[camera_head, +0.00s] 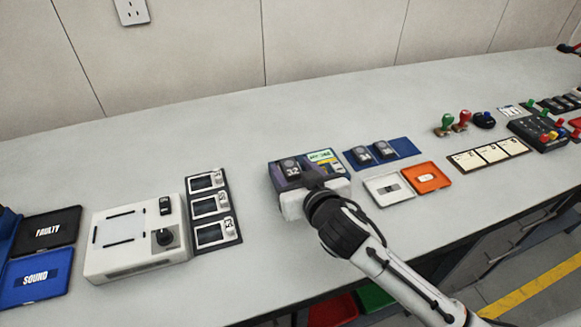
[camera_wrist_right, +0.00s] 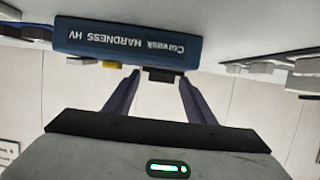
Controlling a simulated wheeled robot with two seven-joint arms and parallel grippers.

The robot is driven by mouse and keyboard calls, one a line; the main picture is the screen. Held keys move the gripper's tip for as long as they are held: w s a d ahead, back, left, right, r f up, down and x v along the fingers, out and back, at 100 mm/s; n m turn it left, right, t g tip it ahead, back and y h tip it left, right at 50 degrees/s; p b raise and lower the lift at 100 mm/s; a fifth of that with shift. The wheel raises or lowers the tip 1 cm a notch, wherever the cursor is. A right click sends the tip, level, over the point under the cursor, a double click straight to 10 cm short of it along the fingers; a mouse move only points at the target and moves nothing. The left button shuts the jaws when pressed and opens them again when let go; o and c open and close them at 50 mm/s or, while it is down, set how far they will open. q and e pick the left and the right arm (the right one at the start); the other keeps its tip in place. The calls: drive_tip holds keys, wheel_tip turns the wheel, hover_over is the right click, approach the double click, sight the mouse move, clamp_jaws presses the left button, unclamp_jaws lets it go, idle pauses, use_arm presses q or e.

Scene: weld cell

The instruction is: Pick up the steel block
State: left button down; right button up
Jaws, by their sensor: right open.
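A dark block (camera_head: 291,168) marked with a number like 32 sits on the left part of a blue hardness tester (camera_head: 330,168). It is the likely steel block. My right gripper (camera_head: 301,178) is open at the tester's near side, its body covering part of the tester. In the right wrist view, which is upside down, the tester (camera_wrist_right: 85,37) shows its HARDNESS HV label. The fingertips (camera_wrist_right: 159,74) are spread, with a dark block (camera_wrist_right: 161,75) between them in the picture. I cannot tell whether they touch it. My left gripper is not in view.
Similar dark blocks (camera_head: 363,155) lie on a blue mat to the right. A white tray (camera_head: 376,197) and an orange tray (camera_head: 441,185) stand nearby. Left are a white device (camera_head: 105,255), a dark panel (camera_head: 222,177) and FAULTY and SOUND trays. The bench behind the tester is clear.

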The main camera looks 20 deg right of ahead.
clamp_jaws()
drive_tip(key=shift+r, duration=0.15)
